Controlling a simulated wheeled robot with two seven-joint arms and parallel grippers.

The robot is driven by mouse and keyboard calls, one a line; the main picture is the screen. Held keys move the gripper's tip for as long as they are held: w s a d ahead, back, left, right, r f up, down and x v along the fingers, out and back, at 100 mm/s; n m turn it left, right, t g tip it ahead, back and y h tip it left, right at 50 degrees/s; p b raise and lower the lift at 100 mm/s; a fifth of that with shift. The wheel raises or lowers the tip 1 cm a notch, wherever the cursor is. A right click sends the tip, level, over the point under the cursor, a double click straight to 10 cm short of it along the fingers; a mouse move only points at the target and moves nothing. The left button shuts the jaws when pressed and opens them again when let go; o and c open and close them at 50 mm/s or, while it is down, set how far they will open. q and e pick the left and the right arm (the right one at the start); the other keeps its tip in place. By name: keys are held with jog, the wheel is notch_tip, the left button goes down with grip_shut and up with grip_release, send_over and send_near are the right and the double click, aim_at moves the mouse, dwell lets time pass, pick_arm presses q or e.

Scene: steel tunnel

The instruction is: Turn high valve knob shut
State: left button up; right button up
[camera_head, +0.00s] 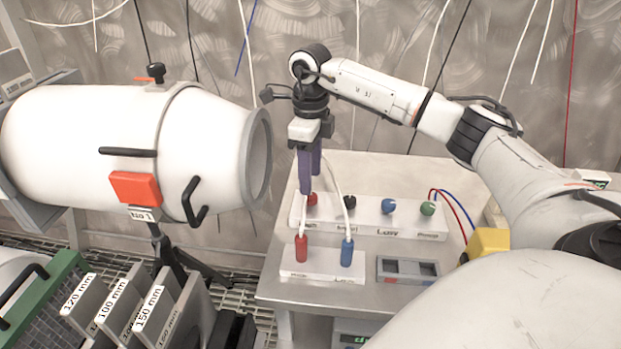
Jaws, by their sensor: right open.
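A white valve panel (375,222) on the steel table carries a row of knobs. From left to right they are a red knob (312,199), a black knob (350,201), a blue knob (388,206) and a green knob (428,208). The label under the blue knob seems to read "Low"; the label under the red knob is too small to read, so I cannot confirm it is the high valve. My right gripper (310,184) points down with its purple fingers open at the red knob, partly hiding it. I cannot tell whether they touch it. My left gripper is out of view.
A front block (322,274) holds red (301,248) and blue (347,252) plugs with white hoses rising close to my right gripper. Labelled plates (150,305) stand front left.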

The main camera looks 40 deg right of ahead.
aim_at(311, 196)
jog(key=shift+r, duration=2.65)
